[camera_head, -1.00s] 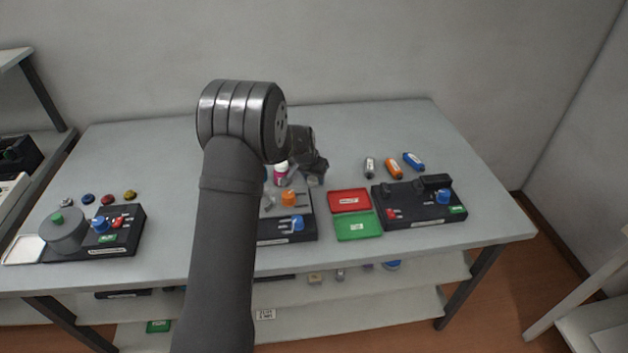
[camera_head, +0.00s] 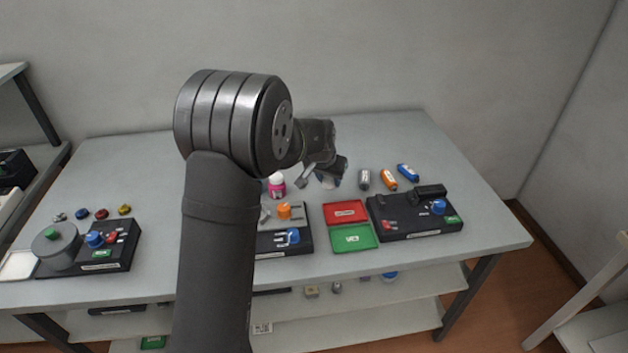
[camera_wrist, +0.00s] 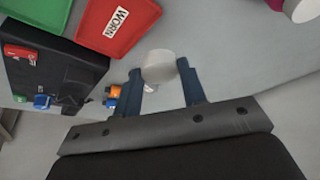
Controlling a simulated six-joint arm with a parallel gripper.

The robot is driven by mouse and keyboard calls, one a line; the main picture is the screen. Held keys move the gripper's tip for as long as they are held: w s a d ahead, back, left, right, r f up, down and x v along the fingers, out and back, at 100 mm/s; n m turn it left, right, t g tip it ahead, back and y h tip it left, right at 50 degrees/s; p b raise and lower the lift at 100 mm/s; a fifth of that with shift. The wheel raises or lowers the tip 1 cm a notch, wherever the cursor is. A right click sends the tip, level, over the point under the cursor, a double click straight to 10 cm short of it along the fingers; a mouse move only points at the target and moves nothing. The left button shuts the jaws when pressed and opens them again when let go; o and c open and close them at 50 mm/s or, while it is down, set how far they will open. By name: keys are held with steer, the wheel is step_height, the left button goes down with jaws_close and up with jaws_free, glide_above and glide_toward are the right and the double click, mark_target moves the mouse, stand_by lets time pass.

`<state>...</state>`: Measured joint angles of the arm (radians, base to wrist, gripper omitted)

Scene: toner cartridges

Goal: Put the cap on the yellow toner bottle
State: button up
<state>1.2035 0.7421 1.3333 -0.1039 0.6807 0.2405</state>
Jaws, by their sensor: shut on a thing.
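My gripper (camera_wrist: 161,72) is shut on a round white cap (camera_wrist: 158,66), with one blue finger on each side of it. In the head view my gripper (camera_head: 331,178) is above the back middle of the table, right of a magenta bottle with a white top (camera_head: 277,186). The cap in it is mostly hidden there by my wrist. I see no yellow toner bottle; my arm hides part of the table. The magenta bottle's edge also shows at the top right of the wrist view (camera_wrist: 303,9).
A red tray (camera_head: 345,222) and green tray (camera_head: 368,246) lie in front of my gripper. A black station (camera_head: 400,227) stands at right, another (camera_head: 270,243) in the middle. Grey, orange (camera_head: 388,179) and blue cartridges lie behind. Coloured caps (camera_head: 101,214) lie at left.

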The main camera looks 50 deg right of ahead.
steer(key=w+a+r+n, duration=0.1)
steer(key=w+a+n, duration=0.1)
steer(key=w+a, duration=0.3)
steer(key=w+a+r+n+t+y, duration=0.1)
steer(key=w+a, duration=0.5)
steer(key=w, duration=0.7)
steer(key=w+a+r+n+t, duration=0.1)
steer(key=w+a+r+n, duration=0.1)
steer(key=w+a, duration=0.4)
steer(key=shift+w+a+r+n, duration=0.15)
steer(key=shift+w+n, duration=0.2)
steer(key=shift+w, duration=0.65)
steer(key=shift+w+a+r+n, duration=0.1)
steer(key=shift+w+n, duration=0.25)
steer(key=shift+w, duration=0.65)
steer(key=shift+d+f, duration=0.1)
steer(key=shift+f, duration=2.95)
steer(key=shift+f, duration=0.15)
steer(key=o, duration=1.5)
